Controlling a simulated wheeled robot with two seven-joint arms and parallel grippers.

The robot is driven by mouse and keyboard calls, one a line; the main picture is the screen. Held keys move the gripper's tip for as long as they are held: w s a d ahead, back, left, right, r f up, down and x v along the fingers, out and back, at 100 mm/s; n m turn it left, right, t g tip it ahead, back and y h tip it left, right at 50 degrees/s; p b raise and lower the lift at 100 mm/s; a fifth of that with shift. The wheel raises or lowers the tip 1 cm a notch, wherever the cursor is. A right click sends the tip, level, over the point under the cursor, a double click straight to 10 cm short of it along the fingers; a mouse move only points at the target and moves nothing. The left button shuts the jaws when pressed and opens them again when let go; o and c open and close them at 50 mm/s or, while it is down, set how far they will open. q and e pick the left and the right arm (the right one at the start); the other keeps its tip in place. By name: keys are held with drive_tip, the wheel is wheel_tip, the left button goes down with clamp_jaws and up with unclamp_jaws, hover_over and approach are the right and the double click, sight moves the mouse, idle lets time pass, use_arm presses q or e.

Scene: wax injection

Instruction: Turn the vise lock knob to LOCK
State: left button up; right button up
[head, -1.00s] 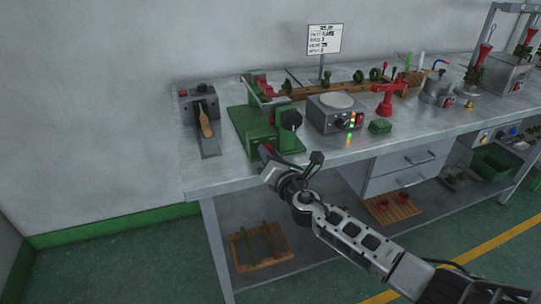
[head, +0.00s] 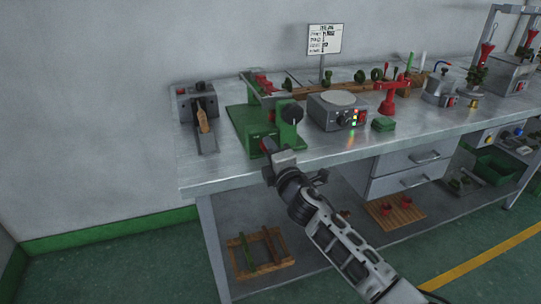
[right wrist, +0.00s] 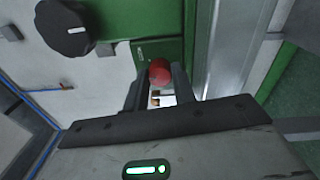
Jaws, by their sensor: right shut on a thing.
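The green vise (head: 262,125) stands at the front edge of the bench. A red ball-shaped knob (right wrist: 160,72) sits on its lower front, beside a small label on the green face that I cannot read. My right gripper (right wrist: 158,88) is shut on this red knob, with one dark finger on each side of it. In the head view the right gripper (head: 270,150) reaches up to the vise's front from below. Which way the knob points is hard to tell. My left gripper is not in view.
A black round knob (right wrist: 68,28) with a white line is close to my right gripper. A grey box with lit buttons (head: 335,112) stands right of the vise, and a grey device with a wooden handle (head: 198,105) stands left. Drawers (head: 405,170) are below the bench top.

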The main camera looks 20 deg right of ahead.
drive_tip(key=shift+f+m, duration=0.1)
drive_tip(key=shift+m, duration=1)
drive_tip(key=m+b, duration=0.1)
drive_tip(key=m, duration=0.2)
drive_tip(key=shift+m, duration=0.3)
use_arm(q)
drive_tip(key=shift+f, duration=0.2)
use_arm(e)
drive_tip(key=shift+m+h, duration=0.3)
drive_tip(key=shift+m, duration=1.2)
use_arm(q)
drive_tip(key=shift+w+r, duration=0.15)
use_arm(e)
drive_tip(key=o, duration=1)
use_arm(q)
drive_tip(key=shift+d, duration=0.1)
